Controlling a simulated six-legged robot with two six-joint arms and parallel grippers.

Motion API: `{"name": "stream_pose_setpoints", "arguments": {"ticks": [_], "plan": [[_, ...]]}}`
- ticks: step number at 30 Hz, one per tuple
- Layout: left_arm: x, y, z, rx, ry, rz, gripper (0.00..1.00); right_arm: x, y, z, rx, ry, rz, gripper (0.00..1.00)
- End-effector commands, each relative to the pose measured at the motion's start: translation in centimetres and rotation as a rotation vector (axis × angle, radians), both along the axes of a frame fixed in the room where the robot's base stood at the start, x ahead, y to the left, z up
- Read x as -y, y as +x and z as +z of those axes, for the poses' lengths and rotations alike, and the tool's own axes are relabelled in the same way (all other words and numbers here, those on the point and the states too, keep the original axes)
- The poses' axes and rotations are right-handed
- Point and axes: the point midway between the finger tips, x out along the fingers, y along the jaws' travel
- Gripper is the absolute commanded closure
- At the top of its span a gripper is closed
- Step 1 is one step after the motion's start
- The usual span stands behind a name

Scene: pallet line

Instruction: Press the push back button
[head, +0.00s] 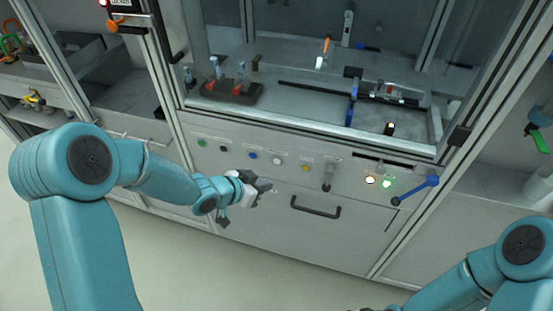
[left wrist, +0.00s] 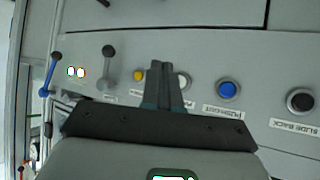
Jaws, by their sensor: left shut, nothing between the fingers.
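A row of push buttons is set in the grey front panel. In the head view, from left to right, they are green (head: 201,143), black (head: 223,148), blue (head: 252,155), white (head: 277,160) and yellow (head: 305,168). In the left wrist view the black button (left wrist: 300,101) is labelled slide back. My left gripper (head: 268,186) is shut and empty, close to the panel near the white button; contact is not visible. Only a sliver of my right gripper (head: 365,308) shows.
Right of the buttons are a grey lever (head: 328,175), two lit lamps (head: 378,182) and a blue-handled lever (head: 415,190) that sticks out. A dark drawer handle (head: 316,208) sits below. The glazed machine bay (head: 300,100) is above the panel. The floor in front is clear.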

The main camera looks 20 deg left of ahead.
Motion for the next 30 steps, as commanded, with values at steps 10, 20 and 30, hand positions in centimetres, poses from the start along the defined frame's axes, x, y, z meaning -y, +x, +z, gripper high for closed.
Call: {"name": "stream_pose_setpoints", "arguments": {"ticks": [10,20,30], "plan": [[0.2,4.2,0.3,-0.001,0.000,0.001,1.00,0.0,0.0,2.8,0.000,0.000,0.000,0.64],[0.2,5.1,0.0,-0.001,0.000,0.001,1.00,0.0,0.0,3.1,0.000,0.000,0.000,0.64],[0.2,5.1,0.0,0.000,0.000,0.001,1.00,0.0,0.0,3.1,0.000,0.000,0.000,0.64]]}}
